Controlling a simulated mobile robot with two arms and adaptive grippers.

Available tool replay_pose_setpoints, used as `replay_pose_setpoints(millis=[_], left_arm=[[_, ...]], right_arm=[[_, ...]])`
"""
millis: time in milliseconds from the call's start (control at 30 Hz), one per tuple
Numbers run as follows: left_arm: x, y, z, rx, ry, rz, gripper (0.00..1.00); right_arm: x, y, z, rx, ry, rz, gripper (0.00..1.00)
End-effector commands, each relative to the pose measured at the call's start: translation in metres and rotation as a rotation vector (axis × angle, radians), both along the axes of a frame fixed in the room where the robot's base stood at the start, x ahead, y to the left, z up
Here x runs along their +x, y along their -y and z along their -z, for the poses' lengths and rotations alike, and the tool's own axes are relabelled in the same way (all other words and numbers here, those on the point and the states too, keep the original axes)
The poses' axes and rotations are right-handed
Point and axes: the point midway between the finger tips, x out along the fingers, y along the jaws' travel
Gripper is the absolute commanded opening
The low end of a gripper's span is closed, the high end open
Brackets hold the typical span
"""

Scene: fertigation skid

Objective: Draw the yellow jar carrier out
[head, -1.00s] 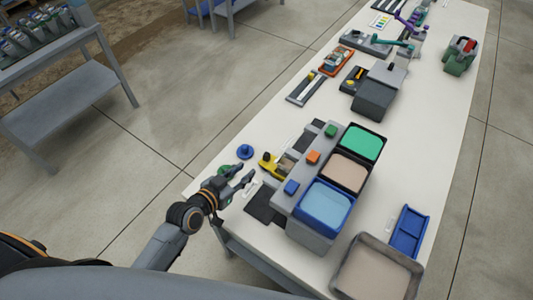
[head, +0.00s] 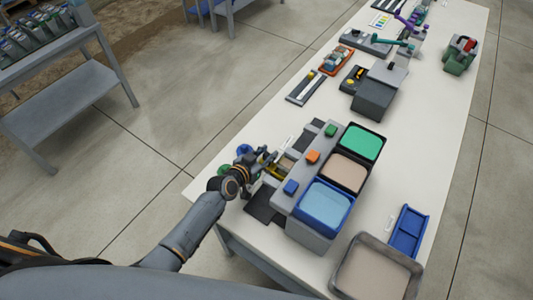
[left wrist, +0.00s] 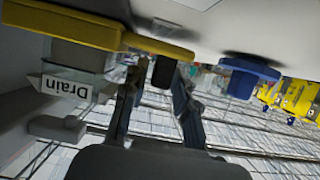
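The yellow jar carrier (head: 281,171) sits at the left side of the grey skid block, partly hidden by my left gripper. In the left wrist view the yellow carrier (left wrist: 95,25) reaches in from the upper left, beside a "Drain" label (left wrist: 66,88). My left gripper (head: 268,157) is at the carrier's outer end. In the wrist view its two fingers (left wrist: 158,95) are apart, with the carrier's yellow end and a dark part just beyond and between them. I cannot tell whether either finger touches it. My right gripper is not in view.
A blue knob (left wrist: 245,75) is close beside the gripper; it also shows in the head view (head: 244,150). The skid block (head: 300,172) carries green, orange and blue blocks, with open bins (head: 327,205) on its right. A dark mat (head: 262,206) lies in front.

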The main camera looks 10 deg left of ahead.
Motion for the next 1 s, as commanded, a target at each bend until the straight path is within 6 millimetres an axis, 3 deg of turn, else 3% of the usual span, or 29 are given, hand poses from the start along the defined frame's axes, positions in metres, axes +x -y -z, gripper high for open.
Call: replay_pose_setpoints(millis=[167, 300, 333, 733, 1000], left_arm=[[0.000, 0.000, 0.000, 0.000, 0.000, 0.000, 0.28], [0.000, 0.000, 0.000, 0.000, 0.000, 0.000, 0.02], [0.000, 0.000, 0.000, 0.000, 0.000, 0.000, 0.00], [0.005, 0.003, 0.001, -0.001, 0.001, 0.001, 0.00], [0.045, 0.020, 0.003, -0.001, 0.005, 0.001, 0.00]], right_arm=[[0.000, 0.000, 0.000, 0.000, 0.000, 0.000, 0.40], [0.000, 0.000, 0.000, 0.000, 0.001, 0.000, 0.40], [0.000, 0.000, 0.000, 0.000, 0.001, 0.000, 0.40], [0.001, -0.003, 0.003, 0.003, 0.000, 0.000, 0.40], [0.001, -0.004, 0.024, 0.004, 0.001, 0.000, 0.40]])
